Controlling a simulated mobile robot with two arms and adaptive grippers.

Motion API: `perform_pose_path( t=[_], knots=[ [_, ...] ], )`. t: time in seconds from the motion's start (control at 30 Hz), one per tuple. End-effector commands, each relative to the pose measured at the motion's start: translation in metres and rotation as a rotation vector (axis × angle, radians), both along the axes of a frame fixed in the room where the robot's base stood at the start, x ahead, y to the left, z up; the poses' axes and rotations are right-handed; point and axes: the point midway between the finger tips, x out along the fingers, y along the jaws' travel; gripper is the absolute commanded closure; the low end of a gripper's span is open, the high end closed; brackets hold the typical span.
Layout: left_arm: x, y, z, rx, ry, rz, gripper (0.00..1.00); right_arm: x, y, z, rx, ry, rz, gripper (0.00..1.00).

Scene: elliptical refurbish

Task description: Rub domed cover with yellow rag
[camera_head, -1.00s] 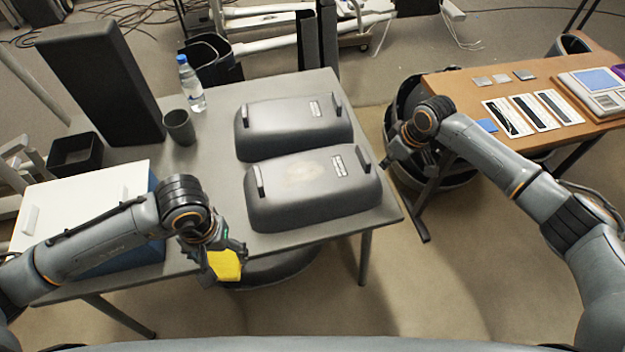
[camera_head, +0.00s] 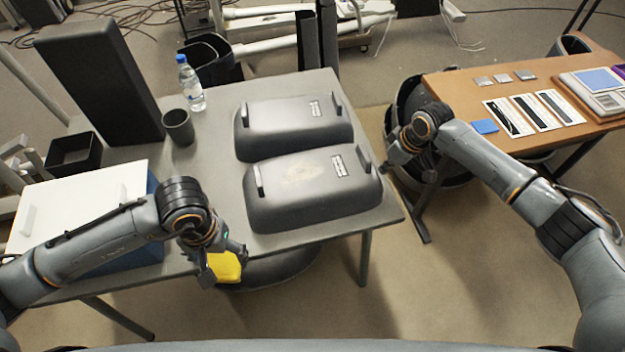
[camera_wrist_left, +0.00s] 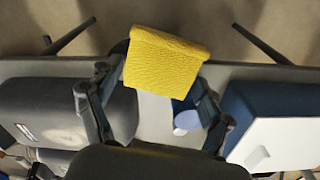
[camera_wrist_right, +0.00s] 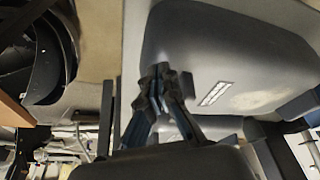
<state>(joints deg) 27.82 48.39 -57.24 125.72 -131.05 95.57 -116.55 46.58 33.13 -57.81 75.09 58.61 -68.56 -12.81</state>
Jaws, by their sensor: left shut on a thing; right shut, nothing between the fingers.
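Two dark grey domed covers lie on the grey table. The near domed cover (camera_head: 315,195) has a pale brownish smudge (camera_head: 303,172) on its top, a white label and raised handles at its ends. The far domed cover (camera_head: 292,127) lies just behind it. My left gripper (camera_head: 226,262) is shut on the yellow rag (camera_head: 229,267), held in front of the table's near edge, left of the near cover. The rag (camera_wrist_left: 164,62) fills the fingertips in the left wrist view. My right gripper (camera_head: 392,168) is shut and empty, right of the near cover. It also shows in the right wrist view (camera_wrist_right: 160,80).
A white-lidded blue box (camera_head: 85,215), a dark cup (camera_head: 179,127), a water bottle (camera_head: 190,84), a tall black block (camera_head: 100,80) and a black tray (camera_head: 75,155) stand on the left. A brown table (camera_head: 455,88) with cards and a scale is at right.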

Motion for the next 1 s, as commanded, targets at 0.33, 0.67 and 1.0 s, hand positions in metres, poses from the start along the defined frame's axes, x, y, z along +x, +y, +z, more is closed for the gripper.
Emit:
perform_pose_path(
  t=[0.33,0.67,1.0],
  knots=[
    [0.000,0.000,-0.004,0.000,0.000,0.000,0.46,0.000,0.000,-0.008,0.000,0.000,0.000,1.00],
    [0.000,0.000,-0.006,0.000,0.000,0.000,0.46,0.000,0.000,-0.014,0.000,0.000,-0.001,1.00],
    [0.000,0.000,-0.006,0.000,0.000,0.000,0.46,0.000,0.000,-0.014,-0.001,-0.001,0.000,1.00]
  ],
)
